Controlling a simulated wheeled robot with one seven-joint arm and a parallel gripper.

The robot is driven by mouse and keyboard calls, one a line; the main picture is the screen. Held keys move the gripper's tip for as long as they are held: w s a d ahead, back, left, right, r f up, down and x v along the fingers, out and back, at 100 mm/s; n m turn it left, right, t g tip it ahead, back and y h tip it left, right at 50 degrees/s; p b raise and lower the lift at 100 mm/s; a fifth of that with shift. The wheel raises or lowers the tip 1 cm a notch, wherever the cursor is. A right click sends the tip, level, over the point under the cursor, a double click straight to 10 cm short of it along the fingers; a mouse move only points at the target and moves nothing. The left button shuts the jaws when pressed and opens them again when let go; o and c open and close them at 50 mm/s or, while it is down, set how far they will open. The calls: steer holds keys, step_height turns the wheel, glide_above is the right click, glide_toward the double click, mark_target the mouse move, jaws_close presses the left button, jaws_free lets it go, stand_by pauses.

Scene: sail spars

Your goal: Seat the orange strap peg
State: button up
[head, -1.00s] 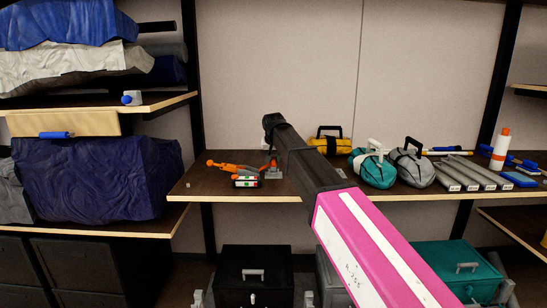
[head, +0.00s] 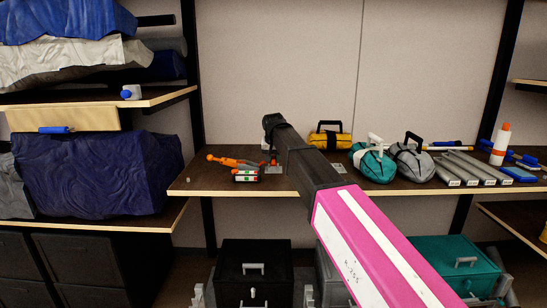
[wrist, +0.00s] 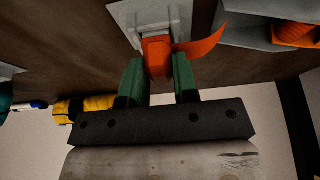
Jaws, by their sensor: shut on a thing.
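My gripper (wrist: 158,80) has two green fingers in the wrist view and is shut on the orange strap peg (wrist: 157,52). The peg's loose orange strap curls to the right. Just beyond the peg is a pale grey plate fitting (wrist: 122,14) on the dark shelf; the peg overlaps it, and I cannot tell whether its end is in the fitting. My arm hides most of the gripper there.
An orange-handled tool (head: 228,161) and a small red, white and green block (head: 246,175) lie close left of the plate. A yellow bag (head: 330,140), teal bag (head: 372,165) and grey bag (head: 412,163) stand right. The shelf's front edge (head: 235,193) is clear.

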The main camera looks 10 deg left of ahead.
steer(key=o, duration=1)
steer(key=shift+r, duration=0.1)
steer(key=v, duration=1)
steer(key=shift+s+r, duration=0.2)
steer(key=shift+r, duration=0.1)
steer(key=shift+d, duration=0.1)
